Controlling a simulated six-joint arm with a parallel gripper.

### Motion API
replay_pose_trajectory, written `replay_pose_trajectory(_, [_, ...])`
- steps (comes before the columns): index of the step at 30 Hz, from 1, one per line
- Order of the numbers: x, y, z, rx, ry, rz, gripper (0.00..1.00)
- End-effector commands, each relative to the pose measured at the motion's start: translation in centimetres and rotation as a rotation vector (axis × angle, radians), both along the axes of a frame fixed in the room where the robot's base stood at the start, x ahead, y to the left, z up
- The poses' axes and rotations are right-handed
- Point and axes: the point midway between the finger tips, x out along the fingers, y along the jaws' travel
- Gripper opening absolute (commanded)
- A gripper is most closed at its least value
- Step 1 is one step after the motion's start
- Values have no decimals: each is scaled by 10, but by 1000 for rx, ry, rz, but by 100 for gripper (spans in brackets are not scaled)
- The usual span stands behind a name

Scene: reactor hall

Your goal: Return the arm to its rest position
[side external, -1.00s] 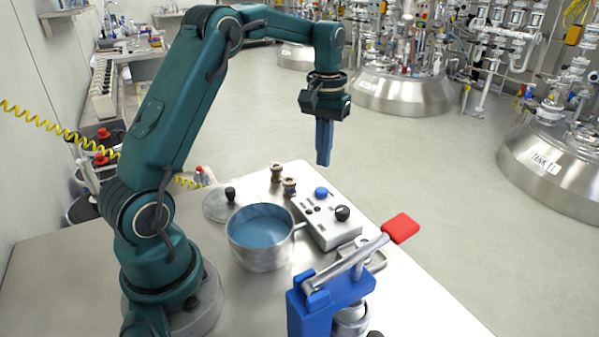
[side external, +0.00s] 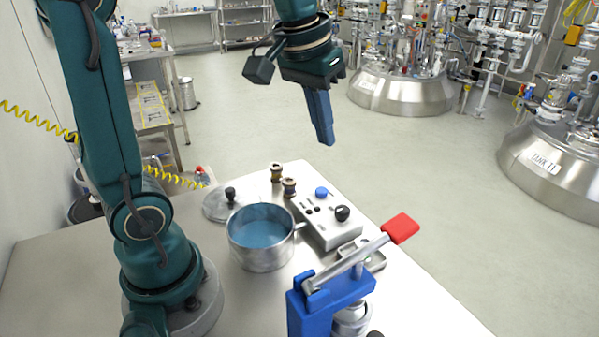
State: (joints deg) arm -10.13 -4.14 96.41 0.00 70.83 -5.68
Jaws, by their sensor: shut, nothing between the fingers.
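My arm is teal, with its base on the left part of the metal table. My upper arm link stands nearly upright, and its top runs out of the picture. My gripper (side external: 325,138) has blue fingers that are shut and empty. It points down, slightly tilted, high above the back of the table and touches nothing. A small dark box sits at its wrist.
On the table (side external: 60,275) stand a pot (side external: 262,255) with blue inside, a lid (side external: 217,205), two spools (side external: 289,187), a grey control box (side external: 330,222) and a blue press (side external: 325,305) with a red-ended lever (side external: 400,228). Steel tanks (side external: 400,92) stand behind; the floor between is clear.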

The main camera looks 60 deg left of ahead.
Motion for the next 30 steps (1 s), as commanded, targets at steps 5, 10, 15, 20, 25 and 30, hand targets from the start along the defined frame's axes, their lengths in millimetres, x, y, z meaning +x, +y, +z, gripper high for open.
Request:
replay_pose_trajectory(5, [-43,-26,2,21,-95,-101,0])
replay_pose_trajectory(10, [-81,-41,-15,36,-168,-190,0])
replay_pose_trajectory(15, [-105,-47,-41,47,-197,-247,0])
replay_pose_trajectory(20, [-112,-47,-59,50,-179,-262,0])
replay_pose_trajectory(25, [-108,-47,-57,56,-194,-270,0])
replay_pose_trajectory(30, [-108,-47,-57,55,-193,-269,0])
